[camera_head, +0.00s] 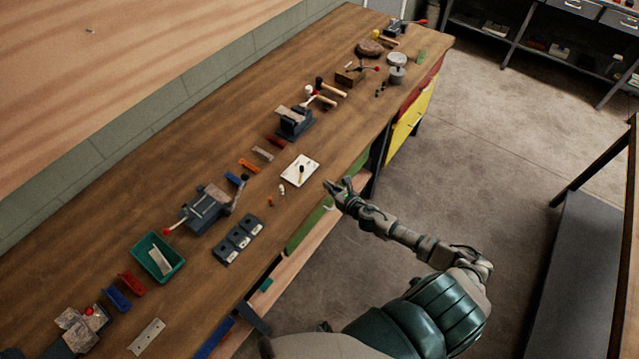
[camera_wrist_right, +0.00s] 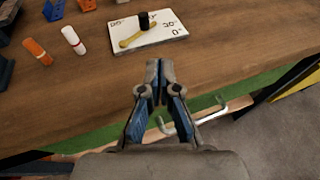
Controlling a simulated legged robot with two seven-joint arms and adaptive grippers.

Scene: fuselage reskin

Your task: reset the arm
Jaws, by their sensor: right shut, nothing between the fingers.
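My right arm (camera_head: 400,235) reaches in from the lower right in the head view. Its gripper (camera_head: 330,184) is at the front edge of the workbench (camera_head: 335,140), just right of a white plate (camera_head: 300,171). In the wrist view my right gripper (camera_wrist_right: 158,66) is shut and empty, with its fingertips together over the bench edge. The white plate (camera_wrist_right: 150,32) there has angle marks, a yellow lever and a black knob, and lies beyond the fingertips, apart from them. My left gripper is not in view.
Vises (camera_head: 205,208), a green bin (camera_head: 158,258) and black blocks (camera_head: 238,239) occupy the bench. A metal handle (camera_wrist_right: 180,125) shows below the edge. Open floor (camera_head: 470,150) lies right of the bench.

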